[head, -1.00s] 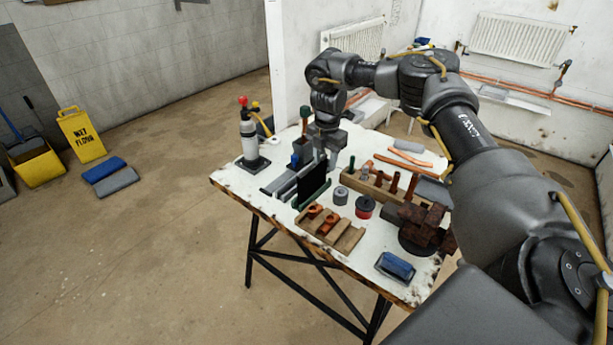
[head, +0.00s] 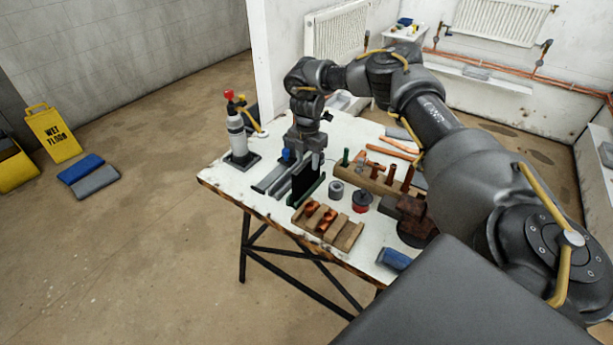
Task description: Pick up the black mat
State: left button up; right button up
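The black mat (head: 306,180) stands upright on edge in a slotted rack (head: 309,191) on the white table. Grey flat pieces (head: 277,177) stand just left of it. My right gripper (head: 304,156) points down at the top edge of the black mat. Its fingertips are small and dark against the mat, so I cannot tell whether they are open or closed on it. My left gripper is not in view.
A wooden holder with copper parts (head: 329,224) lies in front of the rack. A grey roll (head: 336,189), a red-based can (head: 361,201) and a rusty vise (head: 415,219) stand right. A torch bottle (head: 237,138) stands at the left edge.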

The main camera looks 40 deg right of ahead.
aim_at(307, 172)
jog(key=shift+s, duration=0.1)
jog(key=shift+s+f, duration=0.1)
jog(key=shift+f, duration=0.05)
jog(key=f+p, duration=0.1)
jog(key=f, duration=0.1)
jog(key=f+p, duration=0.1)
jog(key=f, duration=0.2)
jog(key=shift+a, duration=0.2)
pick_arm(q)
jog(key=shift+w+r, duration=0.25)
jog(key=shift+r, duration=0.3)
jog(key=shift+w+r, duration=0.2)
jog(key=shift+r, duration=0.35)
pick_arm(e)
jog(key=shift+r, duration=0.1)
grip_shut()
